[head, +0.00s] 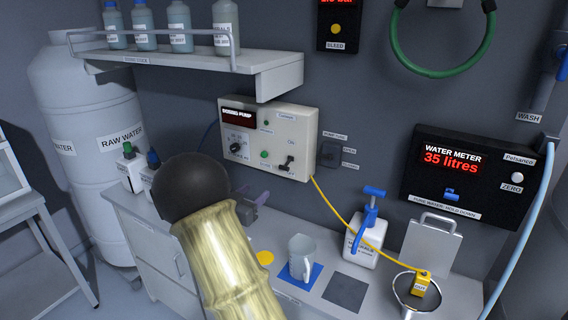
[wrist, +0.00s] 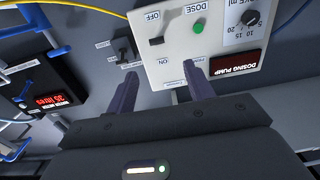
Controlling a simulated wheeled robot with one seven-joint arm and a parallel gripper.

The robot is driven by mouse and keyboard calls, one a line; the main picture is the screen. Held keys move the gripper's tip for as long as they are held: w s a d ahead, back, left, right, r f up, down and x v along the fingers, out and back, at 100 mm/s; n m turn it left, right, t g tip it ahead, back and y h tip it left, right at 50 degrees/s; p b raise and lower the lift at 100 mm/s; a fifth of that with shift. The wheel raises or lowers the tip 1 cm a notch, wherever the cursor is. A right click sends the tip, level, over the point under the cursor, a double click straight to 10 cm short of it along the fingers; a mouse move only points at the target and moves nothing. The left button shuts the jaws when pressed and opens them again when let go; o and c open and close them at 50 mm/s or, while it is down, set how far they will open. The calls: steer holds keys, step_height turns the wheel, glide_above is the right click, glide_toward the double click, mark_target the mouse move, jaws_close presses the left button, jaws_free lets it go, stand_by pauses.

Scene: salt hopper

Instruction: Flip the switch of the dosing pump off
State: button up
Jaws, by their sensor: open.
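The dosing pump (head: 268,138) is a pale box on the wall with a dark display, knob and green button. Its black switch (head: 287,162) is at the lower right of the panel, and its knob leans upward. In the wrist view, which is upside down, the switch (wrist: 157,40) has its knob on the side away from the OFF label. My gripper (wrist: 157,56) is open and empty, its two fingers apart, with the switch beyond and between the tips. In the head view my gripper (head: 255,205) is below the panel, partly hidden by my arm.
A wall switch (head: 330,154) is just right of the pump. A yellow cable (head: 340,212) runs from the pump to a funnel (head: 418,290). A shelf (head: 190,62) with bottles overhangs the pump's upper left. A mug (head: 301,258) and pump bottle (head: 362,238) stand on the counter.

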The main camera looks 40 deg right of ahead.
mark_target(283, 168)
steer(key=shift+s+d+r, duration=0.15)
steer(key=shift+s, duration=0.05)
steer(key=p+x, duration=0.2)
steer(key=x, duration=0.3)
steer(key=p+x, duration=0.2)
steer(key=x, duration=0.4)
steer(key=p+x, duration=0.2)
steer(key=x, duration=0.3)
steer(key=shift+s+d+r, duration=0.15)
steer(key=shift+d+r, duration=0.15)
steer(key=shift+d, duration=0.05)
steer(key=shift+w+d+f, duration=0.1)
steer(key=shift+w+d, duration=0.15)
steer(key=shift+d, duration=0.1)
steer(key=shift+c, duration=0.4)
steer(key=c, duration=0.9)
steer(key=shift+f, duration=0.1)
